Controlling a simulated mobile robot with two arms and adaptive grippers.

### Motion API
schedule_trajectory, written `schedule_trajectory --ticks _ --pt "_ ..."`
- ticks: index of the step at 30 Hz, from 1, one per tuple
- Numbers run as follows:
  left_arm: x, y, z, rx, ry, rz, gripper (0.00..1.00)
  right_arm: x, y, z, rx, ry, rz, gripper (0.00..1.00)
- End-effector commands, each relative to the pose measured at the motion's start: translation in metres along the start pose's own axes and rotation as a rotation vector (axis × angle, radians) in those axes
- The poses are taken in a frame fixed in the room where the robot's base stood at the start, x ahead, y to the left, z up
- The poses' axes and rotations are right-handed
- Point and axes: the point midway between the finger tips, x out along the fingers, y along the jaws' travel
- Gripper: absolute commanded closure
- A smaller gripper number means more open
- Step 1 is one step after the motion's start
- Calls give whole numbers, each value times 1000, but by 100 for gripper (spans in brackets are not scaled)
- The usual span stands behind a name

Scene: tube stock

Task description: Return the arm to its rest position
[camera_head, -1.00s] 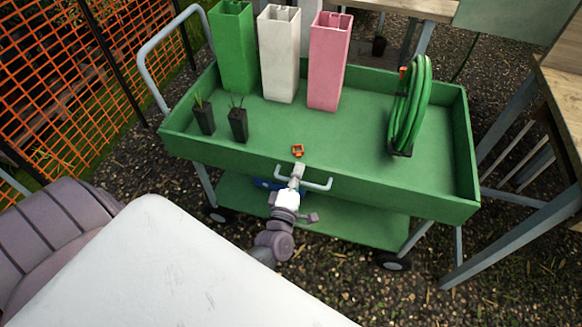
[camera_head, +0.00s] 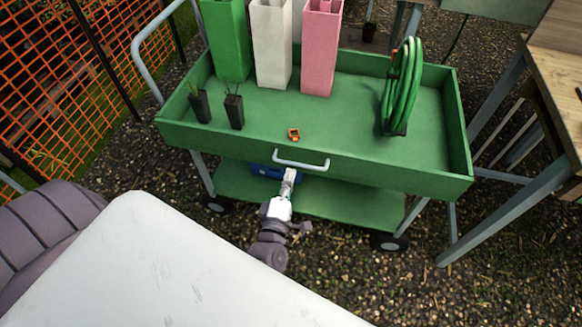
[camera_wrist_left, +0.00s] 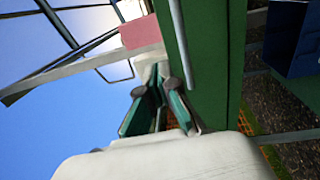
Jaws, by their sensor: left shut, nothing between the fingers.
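My left gripper (camera_head: 291,174) is shut and empty. In the head view it is in front of the green cart (camera_head: 420,172), just below the grey handle (camera_head: 300,163) on its front wall, apart from the handle as far as I can tell. In the left wrist view the closed fingers (camera_wrist_left: 158,80) point along the cart's green wall (camera_wrist_left: 215,70), with the grey handle bar (camera_wrist_left: 180,40) close by. My right gripper is out of view.
The cart carries green, white and pink square tubes (camera_head: 322,50), two black pots (camera_head: 234,112), an orange piece (camera_head: 294,134) and a coiled green hose (camera_head: 402,90). A blue item (camera_head: 265,171) is on its lower shelf. A wooden table (camera_head: 555,80) stands right. Gravel is clear in front.

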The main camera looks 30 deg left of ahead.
Motion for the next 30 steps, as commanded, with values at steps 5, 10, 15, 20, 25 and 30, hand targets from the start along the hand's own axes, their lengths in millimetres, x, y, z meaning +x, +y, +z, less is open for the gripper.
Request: schedule_trajectory --ticks 5,10,15,20,25,30 --pt "-33 2 0 0 0 -4 100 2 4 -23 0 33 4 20" --pt "-52 5 0 0 0 -2 100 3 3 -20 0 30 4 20" --pt "-58 6 0 1 1 -1 100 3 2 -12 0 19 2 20" --pt "-59 1 2 22 -13 -17 100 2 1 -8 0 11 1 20" --pt "-77 -58 24 254 -167 -174 100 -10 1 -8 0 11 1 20" --pt "-142 -163 36 678 -494 -436 100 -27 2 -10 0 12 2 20"
